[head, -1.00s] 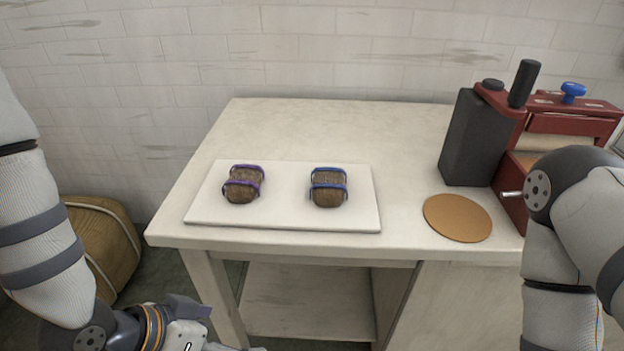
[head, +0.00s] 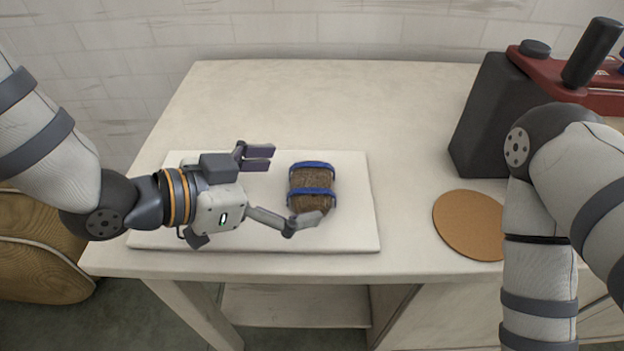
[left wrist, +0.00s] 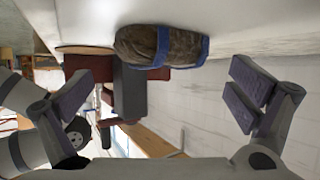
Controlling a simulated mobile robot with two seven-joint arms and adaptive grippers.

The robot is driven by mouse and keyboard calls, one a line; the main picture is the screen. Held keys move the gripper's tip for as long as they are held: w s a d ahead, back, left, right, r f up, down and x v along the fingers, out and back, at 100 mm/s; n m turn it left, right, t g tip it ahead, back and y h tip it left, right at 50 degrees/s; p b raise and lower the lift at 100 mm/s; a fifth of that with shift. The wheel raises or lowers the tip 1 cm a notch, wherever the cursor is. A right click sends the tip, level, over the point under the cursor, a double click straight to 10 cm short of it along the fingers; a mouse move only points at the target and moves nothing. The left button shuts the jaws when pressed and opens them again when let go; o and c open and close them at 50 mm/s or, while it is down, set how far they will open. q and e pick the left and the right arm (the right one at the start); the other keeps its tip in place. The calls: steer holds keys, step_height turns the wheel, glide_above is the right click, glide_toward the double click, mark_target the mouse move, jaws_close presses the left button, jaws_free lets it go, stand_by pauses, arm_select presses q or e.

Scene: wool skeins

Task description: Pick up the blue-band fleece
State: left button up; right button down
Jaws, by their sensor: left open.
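The blue-band fleece (head: 312,180) is a brown bundle with two blue bands, lying on the white board (head: 352,222) on the table. My left gripper (head: 283,187) is open, just left of the fleece, with its fingers pointing right towards it. The near fingertip overlaps the fleece's lower edge in the head view; I cannot tell if they touch. In the left wrist view the fleece (left wrist: 160,46) shows ahead at the top, between the spread fingers. The purple-band fleece is hidden behind my left gripper. My right gripper is out of view.
A round cork-coloured mat (head: 468,225) lies on the table at the right. Behind it stand a black block (head: 492,120) and a red machine (head: 560,75). The table's back middle is clear.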

mark_target(310, 181)
arm_select(q)
steer(key=x, duration=0.5)
steer(key=shift+w, duration=0.1)
steer(key=shift+a+r, duration=0.1)
steer(key=shift+c, duration=0.2)
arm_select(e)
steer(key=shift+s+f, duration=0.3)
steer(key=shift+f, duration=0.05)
arm_select(q)
steer(key=c, duration=0.8)
steer(key=shift+o, duration=0.2)
steer(key=shift+r, duration=0.1)
